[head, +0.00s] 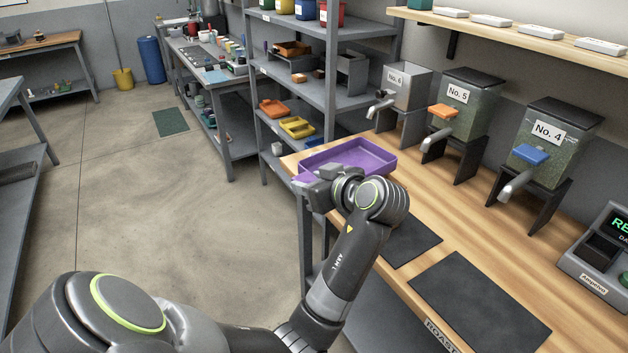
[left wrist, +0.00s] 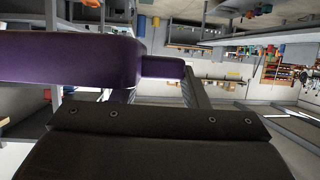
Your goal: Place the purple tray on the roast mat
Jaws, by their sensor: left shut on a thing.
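The purple tray (head: 365,154) is a shallow open box at the far left end of the wooden bench in the head view. My left gripper (head: 322,183) is shut on the tray's near left edge. In the left wrist view the tray's purple wall (left wrist: 70,58) fills the upper left, close to the camera. I cannot tell whether the tray rests on the bench or is lifted a little. Two dark mats lie on the bench: one (head: 413,243) partly behind my arm, and a nearer one (head: 482,303) beside the bench's "ROAST" label. My right gripper is out of view.
Several dispensers, including No. 4 (head: 547,140) and No. 5 (head: 463,105), stand along the bench's back. A device with a lit display (head: 597,258) is at the right. A grey shelf rack (head: 300,60) stands beyond the tray. Bare wood lies between mats and dispensers.

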